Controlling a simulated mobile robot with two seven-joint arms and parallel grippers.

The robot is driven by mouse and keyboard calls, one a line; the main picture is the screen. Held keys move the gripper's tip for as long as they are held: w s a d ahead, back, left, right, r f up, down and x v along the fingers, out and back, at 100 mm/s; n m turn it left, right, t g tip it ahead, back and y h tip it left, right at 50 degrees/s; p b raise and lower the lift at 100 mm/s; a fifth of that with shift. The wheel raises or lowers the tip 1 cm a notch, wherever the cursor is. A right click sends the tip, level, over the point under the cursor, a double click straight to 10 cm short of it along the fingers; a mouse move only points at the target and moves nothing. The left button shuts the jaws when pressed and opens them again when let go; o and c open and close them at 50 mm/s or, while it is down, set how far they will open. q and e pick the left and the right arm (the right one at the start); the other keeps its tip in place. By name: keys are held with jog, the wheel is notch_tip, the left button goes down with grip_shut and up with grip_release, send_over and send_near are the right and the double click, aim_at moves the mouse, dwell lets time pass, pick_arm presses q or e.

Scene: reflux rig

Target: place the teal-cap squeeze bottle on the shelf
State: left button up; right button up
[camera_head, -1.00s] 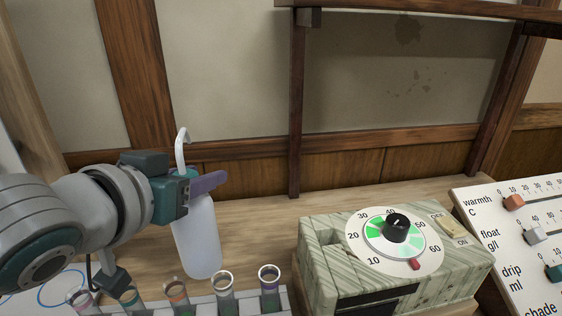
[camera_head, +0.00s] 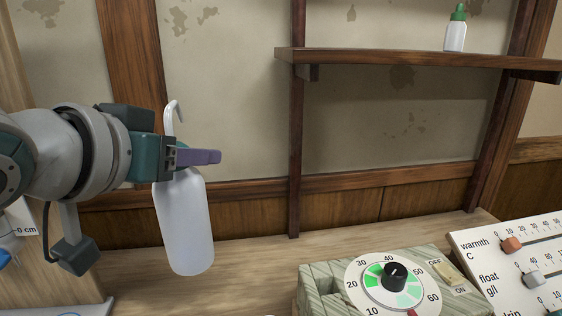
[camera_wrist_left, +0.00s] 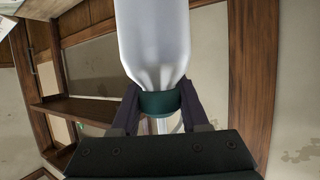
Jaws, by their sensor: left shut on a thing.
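The squeeze bottle (camera_head: 184,225) is white with a bent white nozzle, and hangs nearly upright, a little tilted, at the left of the head view. My left gripper (camera_head: 200,158) is shut on it at the cap, which is mostly hidden there. In the left wrist view the teal cap (camera_wrist_left: 160,103) sits between the fingers, with the white body (camera_wrist_left: 152,40) above it in the picture. The wooden shelf (camera_head: 420,59) is on the wall at the upper right, to the right of the bottle and higher than it. My right gripper is not in view.
A small white bottle with a green dropper top (camera_head: 456,32) stands on the shelf's right part. The shelf left of it is clear. A striped box with a dial (camera_head: 394,277) and a slider panel (camera_head: 520,262) stand on the bench below. A wooden post (camera_head: 297,120) rises by the shelf's left end.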

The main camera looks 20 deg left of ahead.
pick_arm(q)
jog(key=shift+r, duration=1.1)
